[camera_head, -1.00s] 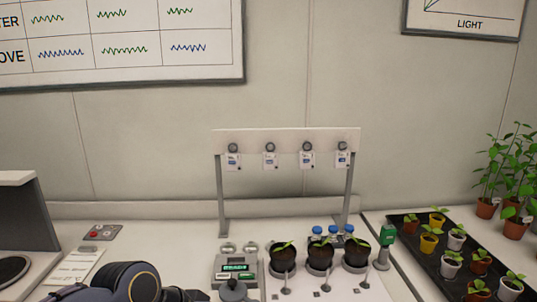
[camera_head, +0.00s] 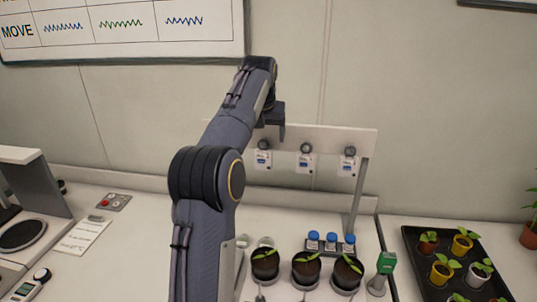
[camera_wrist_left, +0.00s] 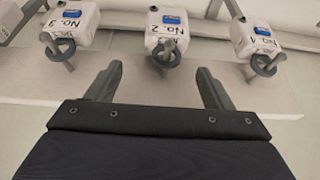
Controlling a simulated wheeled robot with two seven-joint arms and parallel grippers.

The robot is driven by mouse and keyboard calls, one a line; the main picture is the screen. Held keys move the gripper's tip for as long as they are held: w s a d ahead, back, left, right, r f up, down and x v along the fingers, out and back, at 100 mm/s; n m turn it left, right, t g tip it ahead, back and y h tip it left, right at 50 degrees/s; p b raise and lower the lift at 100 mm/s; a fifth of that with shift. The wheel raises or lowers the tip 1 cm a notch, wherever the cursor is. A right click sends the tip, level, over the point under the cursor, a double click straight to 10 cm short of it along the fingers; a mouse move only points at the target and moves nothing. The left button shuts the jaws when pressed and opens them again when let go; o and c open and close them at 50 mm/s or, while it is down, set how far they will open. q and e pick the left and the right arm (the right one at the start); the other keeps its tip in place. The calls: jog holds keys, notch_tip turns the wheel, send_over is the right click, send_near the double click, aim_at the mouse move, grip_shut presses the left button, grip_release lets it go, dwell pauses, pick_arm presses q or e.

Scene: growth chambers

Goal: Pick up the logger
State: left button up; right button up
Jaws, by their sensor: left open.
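Several white loggers with blue screens hang from pegs on the rail. In the head view, three show: one just below my gripper (camera_head: 263,160), one in the middle (camera_head: 305,162) and one at right (camera_head: 348,166). My arm covers the rail's left part. My left gripper (camera_head: 272,118) is raised at the rail, open and empty. In the left wrist view, its fingers (camera_wrist_left: 160,72) are apart and point toward logger No. 2 (camera_wrist_left: 168,22), whose ring and peg lie between and beyond the tips. Logger No. 3 (camera_wrist_left: 72,20) is at left and No. 1 (camera_wrist_left: 262,35) at right.
The white rail (camera_head: 330,138) stands on posts at the back of the bench. Below are potted seedlings (camera_head: 306,268), blue-capped bottles (camera_head: 331,240) and a green-headed device (camera_head: 386,263). A black plant tray (camera_head: 418,262) is at right.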

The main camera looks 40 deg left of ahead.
aim_at(264, 149)
pick_arm(q)
jog(key=shift+s+a+f, duration=0.15)
jog(key=shift+s+f, duration=0.05)
jog(key=shift+f, duration=0.25)
jog(key=shift+s+x, duration=0.15)
jog(key=shift+x, duration=1.15)
jog(key=shift+s+x, duration=0.15)
jog(key=shift+x, duration=1.2)
jog(key=shift+f, duration=0.1)
jog(key=shift+c, duration=0.2)
jog(key=c, duration=1)
jog(key=shift+r+p, duration=0.35)
jog(key=shift+p, duration=0.2)
jog(key=shift+c, duration=0.2)
jog(key=shift+f, duration=0.1)
